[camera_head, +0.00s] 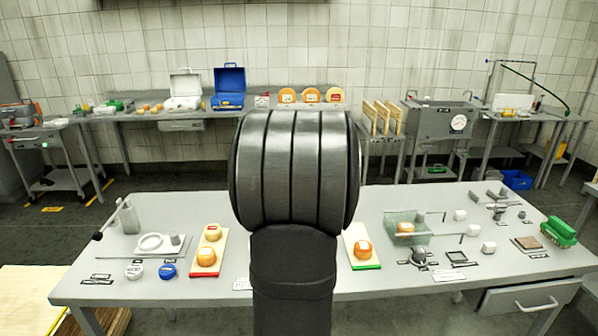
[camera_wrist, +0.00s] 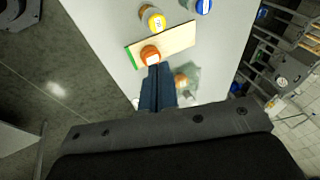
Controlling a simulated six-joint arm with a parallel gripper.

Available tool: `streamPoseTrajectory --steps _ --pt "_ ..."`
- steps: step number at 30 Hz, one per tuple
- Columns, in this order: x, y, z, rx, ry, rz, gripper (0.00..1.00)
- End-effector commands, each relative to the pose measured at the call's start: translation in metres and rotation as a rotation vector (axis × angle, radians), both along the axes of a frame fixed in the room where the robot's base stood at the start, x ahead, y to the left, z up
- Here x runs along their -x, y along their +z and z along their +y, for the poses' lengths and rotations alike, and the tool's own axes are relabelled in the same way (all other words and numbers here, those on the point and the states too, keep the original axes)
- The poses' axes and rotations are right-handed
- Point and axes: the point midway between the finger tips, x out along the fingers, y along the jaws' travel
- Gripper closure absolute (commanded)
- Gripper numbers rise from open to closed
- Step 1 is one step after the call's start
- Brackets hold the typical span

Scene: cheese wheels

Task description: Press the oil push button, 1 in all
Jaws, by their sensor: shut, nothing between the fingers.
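My gripper (camera_wrist: 158,68) shows in the wrist view with its dark fingers together and nothing between them. The fingertips appear over or beside a pale board (camera_wrist: 180,40) with a green edge, close to an orange cheese wheel (camera_wrist: 150,54); I cannot tell their height. In the head view my arm hides the gripper. The oil push button cannot be made out for certain. A yellow-topped round container (camera_wrist: 153,18) and a blue-topped one (camera_wrist: 201,5) stand past the board in the wrist view. A blue round piece (camera_head: 168,271) and a white one (camera_head: 134,271) lie by unreadable labels at the left.
The green-edged board (camera_head: 349,235) is right of my arm, near a clear box (camera_head: 393,218) holding a cheese wheel. A red-edged board (camera_head: 217,238) with two wheels is at the left. Tools and white blocks crowd the table's right.

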Motion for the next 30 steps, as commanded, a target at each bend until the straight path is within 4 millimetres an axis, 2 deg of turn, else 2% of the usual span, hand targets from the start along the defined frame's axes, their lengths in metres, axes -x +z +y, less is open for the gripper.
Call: streamPoseTrajectory --steps 5,10,18,24,30 --pt "-0.010 -0.015 -0.011 0.188 0.230 0.059 1.00" --pt "-0.025 -0.031 -0.023 0.459 0.576 0.169 1.00" --pt "-0.048 -0.048 -0.028 0.800 1.037 0.353 1.00" --pt "-0.056 -0.052 -0.027 0.909 1.191 0.422 1.00" --pt "-0.057 -0.053 -0.027 0.924 1.211 0.431 1.00"
